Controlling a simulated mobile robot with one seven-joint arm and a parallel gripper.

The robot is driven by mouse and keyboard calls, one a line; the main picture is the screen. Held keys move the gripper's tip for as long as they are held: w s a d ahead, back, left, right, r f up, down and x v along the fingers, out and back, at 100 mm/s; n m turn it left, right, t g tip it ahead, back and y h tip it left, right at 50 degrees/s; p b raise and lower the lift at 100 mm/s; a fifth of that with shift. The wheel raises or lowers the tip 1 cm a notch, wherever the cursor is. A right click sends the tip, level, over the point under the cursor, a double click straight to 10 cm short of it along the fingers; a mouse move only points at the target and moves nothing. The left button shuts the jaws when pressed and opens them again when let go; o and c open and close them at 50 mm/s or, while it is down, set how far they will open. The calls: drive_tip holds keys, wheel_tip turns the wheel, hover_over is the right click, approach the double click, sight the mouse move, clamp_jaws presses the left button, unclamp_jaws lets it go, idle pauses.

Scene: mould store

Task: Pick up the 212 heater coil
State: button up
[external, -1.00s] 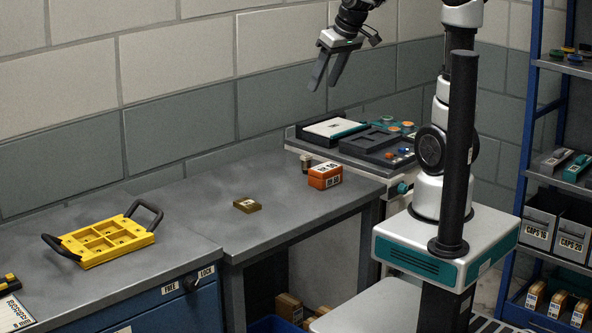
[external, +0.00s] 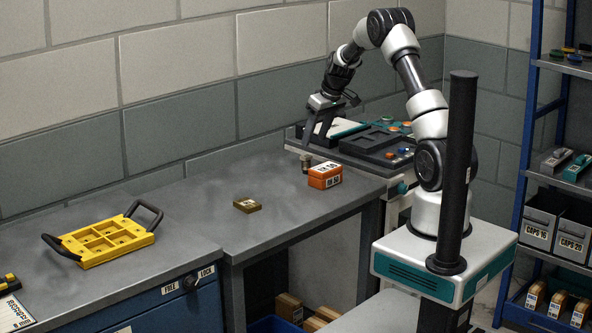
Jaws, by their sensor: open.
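My gripper (external: 316,142) is open and points down above the back right of the grey bench, by the dark tray unit. A small brownish, coil-like piece (external: 305,167) stands on the bench just below the fingertips. It looks apart from them, with nothing seen between the jaws. I cannot read any 212 mark on it, so I cannot tell for sure that it is the heater coil. An orange box (external: 324,176) with white labels stands close to its right. A small brass-coloured block (external: 247,205) with a pale label lies further left.
The dark tray unit (external: 372,148) with small coloured parts stands right behind the gripper. A yellow tray with black handles (external: 105,241) lies on the left bench. A blue shelf rack (external: 529,150) stands at the right. The bench between the brass block and the wall is clear.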

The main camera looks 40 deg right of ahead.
sight(306, 156)
drive_tip(key=x, duration=0.9)
drive_tip(key=shift+w+f, duration=0.25)
drive_tip(key=shift+w, duration=0.05)
